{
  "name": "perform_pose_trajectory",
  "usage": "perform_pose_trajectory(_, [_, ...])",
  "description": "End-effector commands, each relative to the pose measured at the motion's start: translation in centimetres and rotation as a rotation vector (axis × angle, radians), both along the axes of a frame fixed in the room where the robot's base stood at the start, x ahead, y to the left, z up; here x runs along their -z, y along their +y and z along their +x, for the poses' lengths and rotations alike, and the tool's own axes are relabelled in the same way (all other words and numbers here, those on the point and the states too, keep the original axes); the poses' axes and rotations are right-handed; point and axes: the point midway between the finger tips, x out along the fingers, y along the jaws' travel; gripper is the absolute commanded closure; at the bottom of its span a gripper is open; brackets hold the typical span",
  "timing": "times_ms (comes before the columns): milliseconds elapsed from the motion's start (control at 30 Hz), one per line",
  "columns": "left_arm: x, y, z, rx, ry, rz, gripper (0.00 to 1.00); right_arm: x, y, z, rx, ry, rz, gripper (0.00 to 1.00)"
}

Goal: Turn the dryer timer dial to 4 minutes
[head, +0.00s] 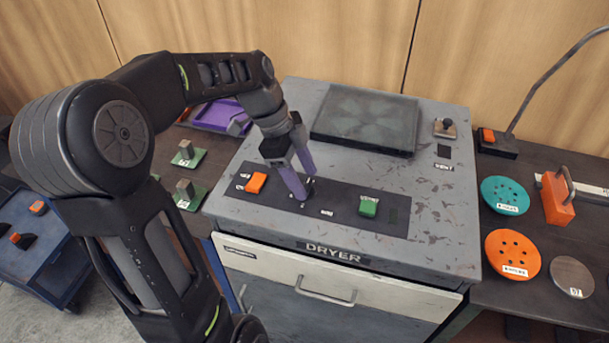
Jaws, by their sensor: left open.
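The grey, worn dryer (440,230) stands in the middle, with a dark control panel (385,222) set in its sloped top. On the panel are an orange switch (256,183) at the left and a green switch (368,206) at the right. My left gripper (303,186) reaches down from above with purple fingers, open, its tips at the panel between the two switches. The timer dial there is dark and mostly hidden by the fingers, so its setting and any contact cannot be told. Small white labels around it are too small to read. My right gripper is not in view.
A dark square lid (366,120) and a vent knob (445,128) sit behind the panel. On the right bench are a teal disc (504,195), an orange disc (512,254), a grey disc (571,277) and an orange block (556,200). Green-based parts (188,154) lie left.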

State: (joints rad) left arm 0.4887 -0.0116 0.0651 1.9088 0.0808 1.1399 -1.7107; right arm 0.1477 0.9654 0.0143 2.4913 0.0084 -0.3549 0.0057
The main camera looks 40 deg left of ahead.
Motion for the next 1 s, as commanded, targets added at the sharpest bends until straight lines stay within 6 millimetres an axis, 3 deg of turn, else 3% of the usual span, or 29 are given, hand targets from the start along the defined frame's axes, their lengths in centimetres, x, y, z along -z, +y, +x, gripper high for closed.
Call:
perform_pose_trajectory(367, [0.88,-0.32,0.11,0.0,-0.001,0.0,0.44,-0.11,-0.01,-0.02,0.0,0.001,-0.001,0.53])
perform_pose_trajectory(1000, [0.83,-0.31,0.11,0.0,-0.001,0.0,0.95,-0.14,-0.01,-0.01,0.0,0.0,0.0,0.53])
